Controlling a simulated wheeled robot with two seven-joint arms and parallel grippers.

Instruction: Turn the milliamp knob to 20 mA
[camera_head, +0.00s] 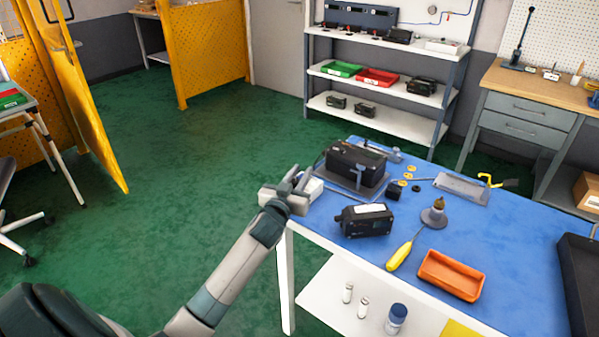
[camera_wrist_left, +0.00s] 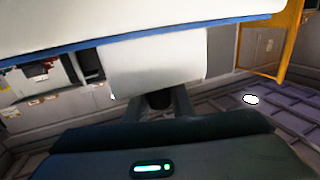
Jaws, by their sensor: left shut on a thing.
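My left gripper (camera_head: 288,190) is at the left edge of the blue-topped bench, against a small white box (camera_head: 313,187) standing on it. The box is partly hidden behind the gripper. In the left wrist view, which is upside down, the plain face of the white box (camera_wrist_left: 158,68) fills the middle. A dark round knob (camera_wrist_left: 158,99) shows between the fingers of the left gripper (camera_wrist_left: 157,104), which is shut on it. The knob's scale and pointer cannot be read. A black positioner (camera_head: 357,166) stands just right of the gripper. My right gripper is not in view.
A shelf rack (camera_head: 395,80) stands behind. Open green floor (camera_head: 160,170) lies left.

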